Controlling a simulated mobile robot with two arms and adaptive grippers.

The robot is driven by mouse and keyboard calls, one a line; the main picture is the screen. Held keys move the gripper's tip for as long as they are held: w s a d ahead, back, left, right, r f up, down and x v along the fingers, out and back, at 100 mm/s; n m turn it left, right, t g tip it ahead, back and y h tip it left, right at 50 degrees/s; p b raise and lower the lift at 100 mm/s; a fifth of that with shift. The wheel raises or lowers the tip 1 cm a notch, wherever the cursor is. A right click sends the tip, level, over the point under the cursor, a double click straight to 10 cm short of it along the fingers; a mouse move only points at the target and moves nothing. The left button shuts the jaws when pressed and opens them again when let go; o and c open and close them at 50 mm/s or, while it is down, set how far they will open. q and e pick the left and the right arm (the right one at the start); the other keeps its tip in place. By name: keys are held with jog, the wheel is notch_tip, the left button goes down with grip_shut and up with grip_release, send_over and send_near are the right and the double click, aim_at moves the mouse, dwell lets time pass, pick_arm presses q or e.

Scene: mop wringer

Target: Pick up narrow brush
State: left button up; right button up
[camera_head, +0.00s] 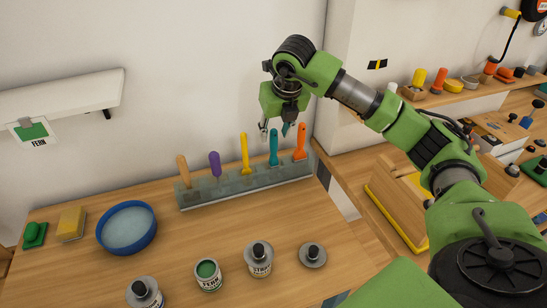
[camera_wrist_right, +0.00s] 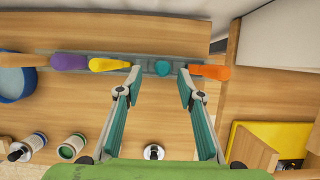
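A grey rack (camera_head: 245,183) against the wall holds several upright brushes with wooden (camera_head: 183,170), purple (camera_head: 215,163), yellow (camera_head: 245,152), teal (camera_head: 273,148) and orange (camera_head: 300,142) handles. Their bristles are hidden in the rack, so I cannot tell which is the narrow brush. My right gripper (camera_head: 275,127) is open and empty above the rack, fingers pointing down. In the right wrist view the teal handle (camera_wrist_right: 161,68) shows between the open fingertips (camera_wrist_right: 160,78), with yellow (camera_wrist_right: 108,65) to the left and orange (camera_wrist_right: 211,72) to the right. My left gripper is out of view.
On the table are a blue-rimmed bowl (camera_head: 127,228), a yellow sponge (camera_head: 71,223), a green item (camera_head: 35,234), an open green paint can (camera_head: 208,275) and several other cans. Bare tabletop lies before the rack.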

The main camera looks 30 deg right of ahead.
aim_at(275, 136)
jog(key=shift+w+d+f+p, duration=0.1)
jog(key=shift+f+p, duration=0.25)
jog(key=p+x, duration=0.1)
jog(key=x, duration=0.2)
jog(key=shift+f, duration=0.2)
jog(key=shift+w+d+f, duration=0.1)
jog(key=shift+w+f, duration=0.1)
jog(key=shift+f, duration=0.2)
grip_shut()
notch_tip(275, 136, up, 9)
jog(key=shift+r+b, duration=0.1)
jog(key=shift+b, duration=0.95)
jog(key=shift+r, duration=0.5)
